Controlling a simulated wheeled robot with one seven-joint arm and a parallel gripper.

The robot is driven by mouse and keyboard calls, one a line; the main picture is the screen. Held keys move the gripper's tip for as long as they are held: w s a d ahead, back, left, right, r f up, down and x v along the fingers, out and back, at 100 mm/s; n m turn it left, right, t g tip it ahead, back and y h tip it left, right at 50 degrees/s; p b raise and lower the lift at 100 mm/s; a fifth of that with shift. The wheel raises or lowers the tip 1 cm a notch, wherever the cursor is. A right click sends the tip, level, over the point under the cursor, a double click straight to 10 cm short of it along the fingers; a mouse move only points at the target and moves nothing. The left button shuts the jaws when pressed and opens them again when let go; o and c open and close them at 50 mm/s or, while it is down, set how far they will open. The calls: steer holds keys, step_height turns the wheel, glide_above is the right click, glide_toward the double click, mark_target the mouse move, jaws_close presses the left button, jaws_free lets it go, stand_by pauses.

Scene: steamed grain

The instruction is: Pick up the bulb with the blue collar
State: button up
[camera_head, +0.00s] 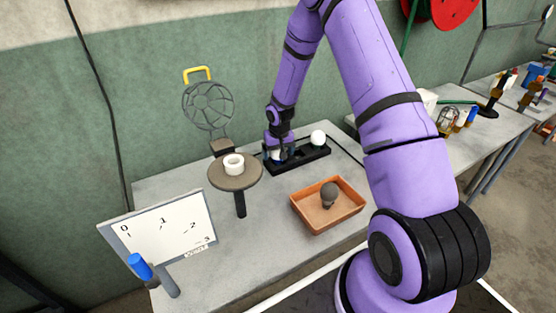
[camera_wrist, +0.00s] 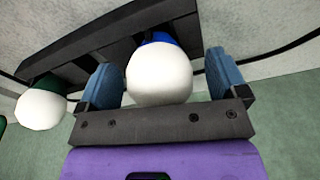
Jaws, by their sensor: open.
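The bulb with the blue collar (camera_wrist: 160,73) has a round white globe and is seated in a black rack (camera_wrist: 110,50). In the wrist view it sits between the two blue fingers of my gripper (camera_wrist: 163,78), which are open with a gap on each side. In the head view my gripper (camera_head: 277,153) is down at the left part of the rack (camera_head: 308,158) and mostly hides this bulb. A second white bulb (camera_wrist: 42,108) with a green collar stands in the same rack; a white bulb (camera_head: 318,137) shows at the rack's right end in the head view.
A round stand with a white ring (camera_head: 233,163) and a wire cage (camera_head: 208,105) are left of the rack. An orange tray (camera_head: 345,215) holds a dark grey bulb (camera_head: 329,194). A dial panel (camera_head: 165,230) stands at the front left. Grey table is bare between them.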

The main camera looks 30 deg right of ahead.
steer(key=c, duration=1)
